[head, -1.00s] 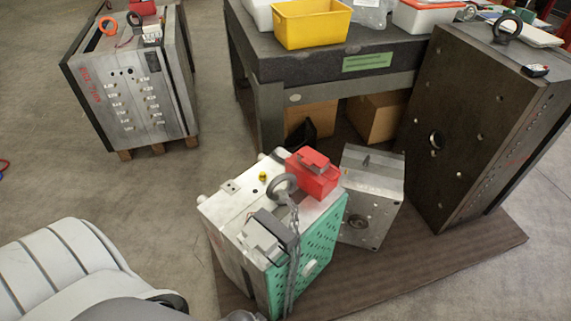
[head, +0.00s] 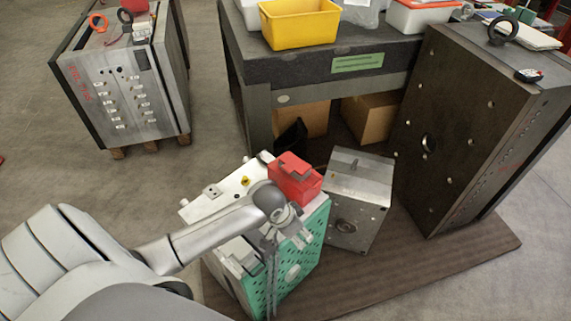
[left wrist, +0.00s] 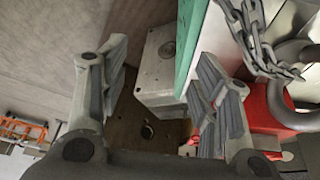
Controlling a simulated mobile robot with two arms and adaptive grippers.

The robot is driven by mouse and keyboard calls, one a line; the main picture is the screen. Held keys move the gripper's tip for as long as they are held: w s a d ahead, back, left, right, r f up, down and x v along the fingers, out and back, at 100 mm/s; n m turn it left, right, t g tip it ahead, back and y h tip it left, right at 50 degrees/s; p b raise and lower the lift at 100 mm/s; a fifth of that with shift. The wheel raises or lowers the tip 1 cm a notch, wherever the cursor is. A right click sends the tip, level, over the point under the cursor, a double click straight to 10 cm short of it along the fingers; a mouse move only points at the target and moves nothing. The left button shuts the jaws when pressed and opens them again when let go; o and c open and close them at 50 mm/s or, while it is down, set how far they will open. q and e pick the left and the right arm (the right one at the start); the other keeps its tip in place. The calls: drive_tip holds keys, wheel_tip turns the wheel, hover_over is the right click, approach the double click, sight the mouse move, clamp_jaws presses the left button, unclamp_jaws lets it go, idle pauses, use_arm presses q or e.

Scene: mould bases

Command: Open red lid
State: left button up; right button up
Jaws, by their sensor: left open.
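A red box with a red lid (head: 294,166) sits on top of the white and green mould base (head: 312,247). The lid looks closed. Part of the red box also shows in the left wrist view (left wrist: 262,108), partly hidden by a finger. My left gripper (head: 303,240) is in front of the red box, beside the green face, with my arm across the mould base. In the left wrist view my left gripper (left wrist: 160,85) is open, with nothing held between its fingers. The right gripper is not in view.
A chain (left wrist: 250,40) and a metal ring (left wrist: 283,105) are close to the left gripper. A smaller grey mould block (head: 360,190) stands behind on the brown board (head: 440,265). A large dark mould base (head: 465,130) stands at right. A table with a yellow bin (head: 300,25) is behind.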

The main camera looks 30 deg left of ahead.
use_arm(q)
drive_tip(key=w+a+r, duration=0.9)
drive_tip(key=n, duration=0.2)
approach(287, 168)
drive_tip(key=shift+t+y, duration=0.3)
drive_tip(key=shift+y, duration=0.1)
drive_tip(key=x, duration=0.5)
drive_tip(key=d+x, duration=0.1)
drive_tip(key=x, duration=0.1)
drive_tip(key=shift+s+f, duration=0.2)
drive_tip(key=shift+f, duration=0.1)
drive_tip(key=shift+c, duration=0.5)
clamp_jaws()
